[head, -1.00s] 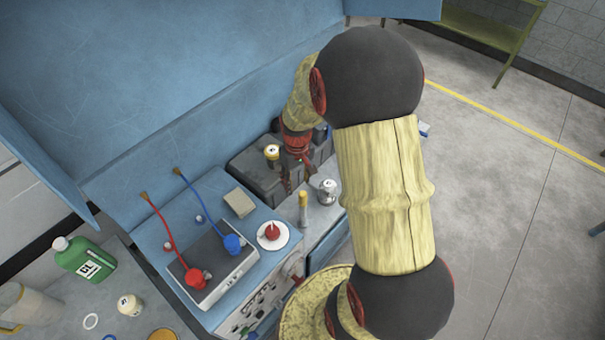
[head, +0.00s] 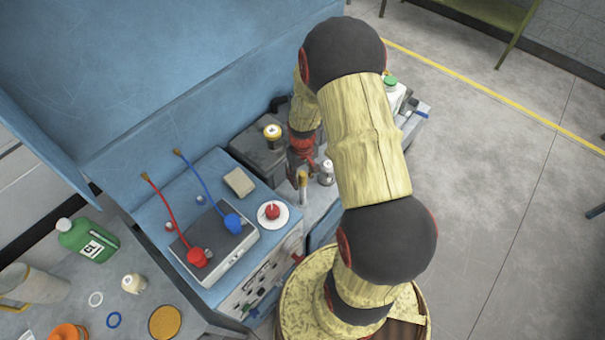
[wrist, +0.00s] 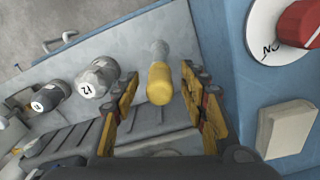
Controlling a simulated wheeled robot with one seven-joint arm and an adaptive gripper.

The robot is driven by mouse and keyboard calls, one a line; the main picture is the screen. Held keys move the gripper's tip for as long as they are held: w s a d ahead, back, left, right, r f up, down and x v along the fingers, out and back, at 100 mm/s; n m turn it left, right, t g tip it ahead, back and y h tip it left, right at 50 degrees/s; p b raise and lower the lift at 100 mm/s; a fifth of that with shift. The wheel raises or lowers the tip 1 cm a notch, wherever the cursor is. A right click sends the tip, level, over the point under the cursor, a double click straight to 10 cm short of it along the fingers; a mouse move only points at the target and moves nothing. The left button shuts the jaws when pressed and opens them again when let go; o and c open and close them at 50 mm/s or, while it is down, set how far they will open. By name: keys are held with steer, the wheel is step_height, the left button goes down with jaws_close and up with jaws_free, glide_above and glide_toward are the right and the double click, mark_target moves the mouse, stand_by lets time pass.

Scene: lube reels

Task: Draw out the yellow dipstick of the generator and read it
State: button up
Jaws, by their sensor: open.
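The yellow dipstick (wrist: 160,84) stands upright from a grey fitting on the generator's grey top. My gripper is open and empty. In the head view the dipstick (head: 302,184) stands just in front of my gripper (head: 301,168), which is partly hidden by its own wrist.
Capped grey cylinders (wrist: 98,78) stand left of the dipstick in the wrist view. A red knob on a white dial (head: 272,213) and a tan block (head: 239,182) sit on the blue housing. A battery with red (head: 200,257) and blue clamps is nearby.

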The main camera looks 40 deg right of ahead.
steer(key=c, duration=0.3)
steer(key=c, duration=0.8)
jaws_close()
